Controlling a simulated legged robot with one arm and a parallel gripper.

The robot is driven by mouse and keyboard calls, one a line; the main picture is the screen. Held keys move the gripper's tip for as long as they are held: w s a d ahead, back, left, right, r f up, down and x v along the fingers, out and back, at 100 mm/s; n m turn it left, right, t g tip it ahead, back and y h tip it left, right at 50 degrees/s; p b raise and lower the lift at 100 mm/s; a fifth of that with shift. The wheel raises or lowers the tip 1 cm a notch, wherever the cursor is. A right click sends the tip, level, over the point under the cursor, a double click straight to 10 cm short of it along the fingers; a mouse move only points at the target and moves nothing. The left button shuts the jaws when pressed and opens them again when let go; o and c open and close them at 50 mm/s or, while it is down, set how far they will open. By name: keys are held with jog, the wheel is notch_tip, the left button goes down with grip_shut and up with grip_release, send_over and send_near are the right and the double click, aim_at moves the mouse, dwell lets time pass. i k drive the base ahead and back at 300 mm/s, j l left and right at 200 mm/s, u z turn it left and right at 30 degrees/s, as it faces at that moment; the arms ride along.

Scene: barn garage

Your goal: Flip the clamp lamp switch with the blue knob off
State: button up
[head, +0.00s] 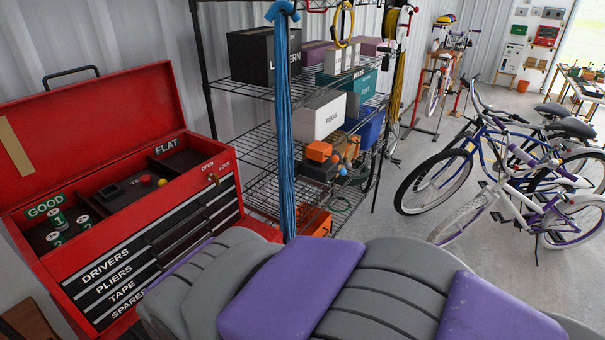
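I cannot make out a clamp lamp for certain. On the middle level of the wire shelf is a cluster of small orange and dark boxes, with an orange box (319,151) at its front. Small round knobs stick out beside it, among them a blue knob (341,172) and an orange one (335,159). Which device each knob belongs to, and its on or off position, is too small to tell. My gripper is out of view. Grey and purple parts of my own body fill the bottom of the head view, below the shelf.
An open red toolbox (150,215) stands close on the left. A blue hanging bundle (284,120) runs down the front of the wire shelf (262,150). Several bicycles (500,165) stand right, with bare floor (400,228) between.

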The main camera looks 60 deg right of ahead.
aim_at(342, 171)
jog(key=z, duration=1.4)
